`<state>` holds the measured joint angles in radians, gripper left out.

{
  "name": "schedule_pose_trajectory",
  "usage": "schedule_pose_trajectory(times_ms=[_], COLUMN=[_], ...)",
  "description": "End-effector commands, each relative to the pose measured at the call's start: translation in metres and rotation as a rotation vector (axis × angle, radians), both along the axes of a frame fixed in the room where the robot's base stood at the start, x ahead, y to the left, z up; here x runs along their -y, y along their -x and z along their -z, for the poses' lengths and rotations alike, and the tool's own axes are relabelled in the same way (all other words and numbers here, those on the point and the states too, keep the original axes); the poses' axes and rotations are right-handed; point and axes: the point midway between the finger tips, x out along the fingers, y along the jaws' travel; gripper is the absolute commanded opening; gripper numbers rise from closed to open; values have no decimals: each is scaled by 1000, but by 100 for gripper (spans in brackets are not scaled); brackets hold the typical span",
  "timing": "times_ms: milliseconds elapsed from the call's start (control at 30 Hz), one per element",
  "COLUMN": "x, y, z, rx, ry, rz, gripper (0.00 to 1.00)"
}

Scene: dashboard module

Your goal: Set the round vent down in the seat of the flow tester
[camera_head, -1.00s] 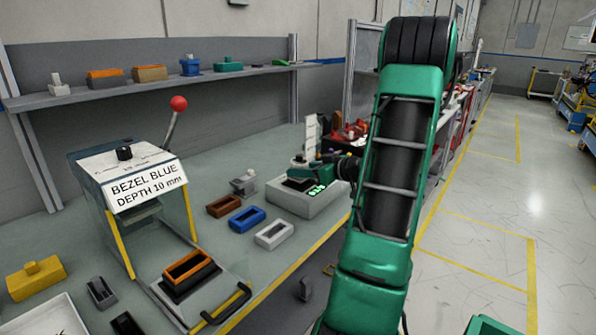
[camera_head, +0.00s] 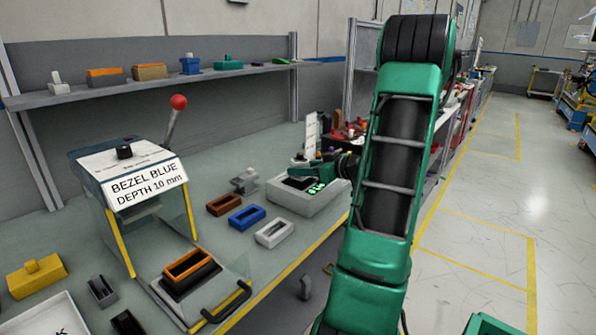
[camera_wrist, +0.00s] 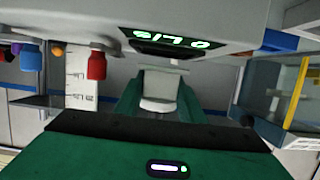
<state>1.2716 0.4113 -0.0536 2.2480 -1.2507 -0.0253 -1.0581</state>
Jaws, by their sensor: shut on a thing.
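The flow tester (camera_head: 300,202) is a light grey box with a lit green readout, on the bench left of my arm. In the wrist view its grey front (camera_wrist: 215,25) fills the top, with the readout upside down. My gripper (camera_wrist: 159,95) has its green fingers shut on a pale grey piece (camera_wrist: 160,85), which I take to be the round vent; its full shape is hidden. In the head view my gripper (camera_head: 318,172) is low over the back of the tester. The seat shows only as a dark patch there; whether the vent touches it I cannot tell.
Brown (camera_head: 225,204), blue (camera_head: 247,218) and white (camera_head: 274,233) rectangular bezels lie left of the tester. A press (camera_head: 140,190) with a red-knobbed lever stands further left. A red-capped piece (camera_wrist: 96,66) and others show near my gripper in the wrist view.

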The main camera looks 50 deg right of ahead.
Motion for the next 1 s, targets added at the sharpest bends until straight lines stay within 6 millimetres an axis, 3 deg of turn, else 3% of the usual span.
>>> schedule_pose_trajectory(times_ms=[1000], x=[0], y=[0], z=[7], rx=[1], ry=[0], rz=[0], gripper=[1])
